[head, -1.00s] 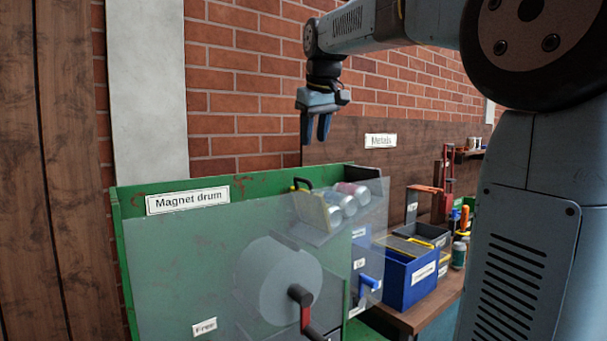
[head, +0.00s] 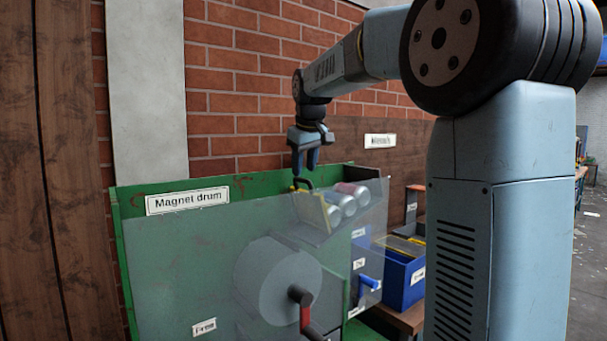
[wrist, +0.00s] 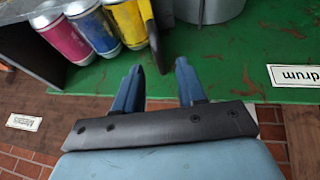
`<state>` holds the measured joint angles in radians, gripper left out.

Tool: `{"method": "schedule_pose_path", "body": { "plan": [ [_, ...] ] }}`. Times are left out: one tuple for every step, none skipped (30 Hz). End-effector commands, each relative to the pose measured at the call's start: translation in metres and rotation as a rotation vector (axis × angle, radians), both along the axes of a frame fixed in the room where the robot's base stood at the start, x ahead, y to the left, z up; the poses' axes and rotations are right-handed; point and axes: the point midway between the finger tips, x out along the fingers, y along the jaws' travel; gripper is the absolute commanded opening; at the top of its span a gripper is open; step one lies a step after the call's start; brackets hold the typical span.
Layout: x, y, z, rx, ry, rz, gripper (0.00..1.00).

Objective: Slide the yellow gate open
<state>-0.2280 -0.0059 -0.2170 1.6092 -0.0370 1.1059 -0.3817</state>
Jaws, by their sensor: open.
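The yellow gate (head: 313,211) is a thin upright plate at the left end of a row of cans (head: 348,199), behind the clear front panel of the magnet drum machine. A black handle (head: 303,182) with a yellow base sits at its top. In the wrist view the gate (wrist: 151,28) shows nearly edge-on beside the yellow can. My gripper (head: 305,169) is open and empty, pointing down just above the handle. Its two blue fingers also show in the wrist view (wrist: 158,70), apart with nothing between them.
The green machine (head: 160,250) has a grey drum (head: 275,280) and a red-and-black crank (head: 303,308). A blue lever (head: 370,282) and a blue bin (head: 405,285) stand to the right. A brick wall rises behind. Space above the machine is free.

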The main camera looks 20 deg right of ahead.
Motion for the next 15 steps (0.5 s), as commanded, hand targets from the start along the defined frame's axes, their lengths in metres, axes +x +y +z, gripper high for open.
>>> {"method": "schedule_pose_path", "body": {
  "plan": [
    [0.003,0.0,-0.007,0.0,0.002,0.0,0.4],
    [0.005,0.0,-0.011,0.0,0.002,0.0,0.4],
    [0.006,0.0,-0.014,0.0,0.002,0.0,0.4],
    [0.008,0.0,-0.017,0.0,0.002,0.0,0.4],
    [0.009,0.0,-0.019,0.0,0.001,0.0,0.4],
    [0.01,-0.001,-0.021,0.0,0.0,0.0,0.4],
    [0.01,-0.001,-0.022,0.0,0.0,0.0,0.4],
    [0.011,-0.001,-0.024,0.0,0.0,0.0,0.4],
    [0.011,-0.001,-0.025,0.0,0.0,0.0,0.4],
    [0.012,-0.001,-0.026,0.0,0.0,0.0,0.4],
    [0.012,-0.001,-0.026,0.0,0.0,0.0,0.4],
    [0.012,-0.001,-0.027,0.0,0.0,-0.001,0.4],
    [0.012,-0.001,-0.027,0.0,0.0,-0.001,0.4],
    [0.012,-0.001,-0.027,0.0,0.0,-0.001,0.4],
    [0.012,-0.001,-0.027,0.0,0.0,-0.001,0.4]
  ]
}}
